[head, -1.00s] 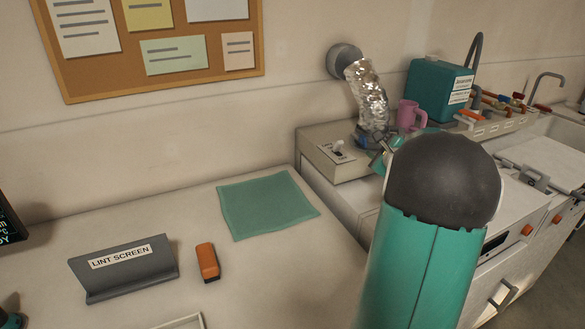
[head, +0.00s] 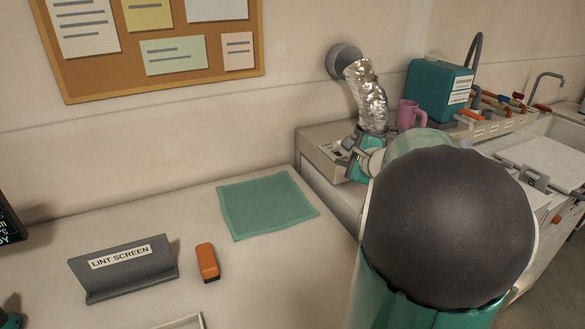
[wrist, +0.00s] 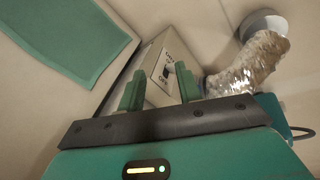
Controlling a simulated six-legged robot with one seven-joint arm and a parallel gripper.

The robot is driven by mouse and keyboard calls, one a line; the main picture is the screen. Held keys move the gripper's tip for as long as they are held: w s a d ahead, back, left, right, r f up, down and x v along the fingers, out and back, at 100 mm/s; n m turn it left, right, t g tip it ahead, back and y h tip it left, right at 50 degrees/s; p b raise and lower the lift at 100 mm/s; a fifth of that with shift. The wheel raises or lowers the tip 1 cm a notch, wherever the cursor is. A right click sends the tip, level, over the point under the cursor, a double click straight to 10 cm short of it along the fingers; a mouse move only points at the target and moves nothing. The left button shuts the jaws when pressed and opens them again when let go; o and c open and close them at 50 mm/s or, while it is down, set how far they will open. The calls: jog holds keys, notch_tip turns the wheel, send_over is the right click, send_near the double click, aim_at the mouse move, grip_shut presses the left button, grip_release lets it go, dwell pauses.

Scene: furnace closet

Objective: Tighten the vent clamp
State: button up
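The silver foil vent duct (head: 368,97) runs from a round grey wall collar (head: 344,60) down to the back of a beige machine top (head: 318,150). I cannot make out the vent clamp; the duct's lower end is partly hidden by my gripper (head: 352,152). In the wrist view my gripper (wrist: 159,74) is open, its two green fingers apart with nothing held. The duct (wrist: 248,65) lies to the right of the fingers.
A pink mug (head: 408,114) and a teal container (head: 438,90) stand right of the duct. On the near counter lie a green cloth (head: 266,204), an orange-topped block (head: 207,262) and a grey "LINT SCREEN" holder (head: 124,270). My arm hides much of the machine front.

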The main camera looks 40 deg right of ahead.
jog(key=w+a+n+g+y, duration=0.1)
jog(key=a+n+y, duration=0.3)
jog(key=a, duration=1.1)
jog(key=w+n, duration=0.1)
jog(key=n, duration=0.2)
jog(key=shift+w+a+r+g, duration=0.2)
jog(key=shift+a+r+g, duration=0.1)
jog(key=shift+a, duration=0.05)
